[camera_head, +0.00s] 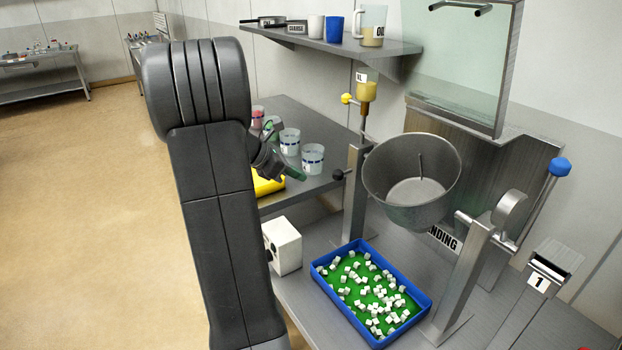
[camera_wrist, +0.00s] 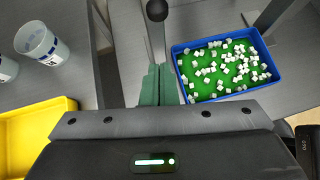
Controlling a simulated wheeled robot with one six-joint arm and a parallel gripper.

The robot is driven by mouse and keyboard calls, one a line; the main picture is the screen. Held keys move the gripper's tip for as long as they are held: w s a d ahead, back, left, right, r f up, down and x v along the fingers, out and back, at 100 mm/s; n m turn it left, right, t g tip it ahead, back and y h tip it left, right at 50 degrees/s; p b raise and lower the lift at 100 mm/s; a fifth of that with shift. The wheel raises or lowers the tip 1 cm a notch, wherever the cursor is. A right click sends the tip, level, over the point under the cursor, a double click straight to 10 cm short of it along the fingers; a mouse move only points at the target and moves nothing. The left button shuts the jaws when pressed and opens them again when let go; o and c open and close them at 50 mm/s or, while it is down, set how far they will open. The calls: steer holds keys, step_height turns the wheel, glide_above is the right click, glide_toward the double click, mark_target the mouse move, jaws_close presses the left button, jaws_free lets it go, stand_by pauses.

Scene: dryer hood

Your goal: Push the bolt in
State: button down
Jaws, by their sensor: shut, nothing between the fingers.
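The bolt shows as a black ball knob (camera_head: 338,174) on a short rod at the left side of the left metal post. In the wrist view the knob (camera_wrist: 157,10) is at the top edge, straight ahead of the fingers. My gripper (camera_head: 299,174) has green fingertips and is to the left of the knob, apart from it. In the wrist view my fingertips (camera_wrist: 158,72) are together with nothing between them. The post (camera_head: 355,195) carries one side of a metal pan (camera_head: 410,212). How deep the bolt sits is hidden.
A blue tray (camera_head: 425,312) of white cubes on green lies below the pan. A white box (camera_head: 283,246) stands left of it. Cups (camera_head: 312,158) and a yellow tray (camera_wrist: 68,104) are on the side table. A blue-knobbed lever (camera_head: 560,167) is at the right.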

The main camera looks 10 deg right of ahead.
steer(key=v, duration=0.5)
steer(key=shift+a+r, duration=0.1)
steer(key=shift+a, duration=0.1)
steer(key=shift+d, duration=0.15)
